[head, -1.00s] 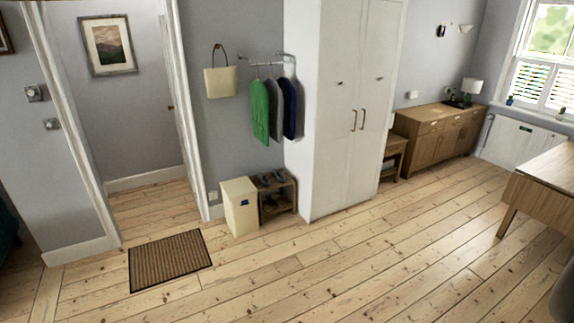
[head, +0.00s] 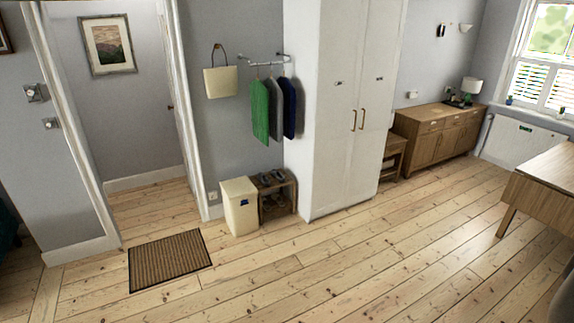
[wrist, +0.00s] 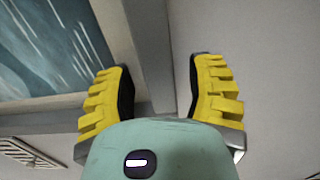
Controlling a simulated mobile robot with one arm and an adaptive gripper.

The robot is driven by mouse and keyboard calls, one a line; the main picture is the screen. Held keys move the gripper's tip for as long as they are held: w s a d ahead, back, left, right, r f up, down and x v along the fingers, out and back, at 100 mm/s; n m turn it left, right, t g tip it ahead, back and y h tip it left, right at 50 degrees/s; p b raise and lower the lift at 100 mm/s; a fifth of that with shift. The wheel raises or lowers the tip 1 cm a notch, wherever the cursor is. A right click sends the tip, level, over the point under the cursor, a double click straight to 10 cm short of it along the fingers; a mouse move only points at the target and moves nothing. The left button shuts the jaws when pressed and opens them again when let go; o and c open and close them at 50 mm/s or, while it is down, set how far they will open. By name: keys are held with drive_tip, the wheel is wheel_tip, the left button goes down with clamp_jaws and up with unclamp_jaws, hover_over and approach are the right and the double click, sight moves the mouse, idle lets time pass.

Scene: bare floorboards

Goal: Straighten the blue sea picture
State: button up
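The blue sea picture (wrist: 50,45) fills the upper left of the wrist view, with pale streaks on blue-grey. Its grey frame (wrist: 148,45) runs down its right side and along its bottom, and looks slanted in this view. My gripper (wrist: 160,90) has two yellow ridged fingers, spread apart with a gap between them. The left finger overlaps the picture's lower right area and the right finger is in front of bare wall. The frame's corner region shows in the gap. I cannot tell whether either finger touches the frame. The head view does not show the sea picture or my gripper.
A slatted vent (wrist: 28,154) is at the lower left of the wrist view. In the head view, a framed landscape (head: 107,45) hangs beyond the doorway. A doormat (head: 169,261), white wardrobe (head: 345,110), sideboard (head: 435,140) and wooden table (head: 545,185) surround open floorboards.

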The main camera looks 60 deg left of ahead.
drive_tip(key=shift+o, duration=0.2)
drive_tip(key=shift+a, duration=0.1)
drive_tip(key=w+a, duration=0.1)
drive_tip(key=a, duration=1.1)
drive_tip(key=shift+w, duration=0.25)
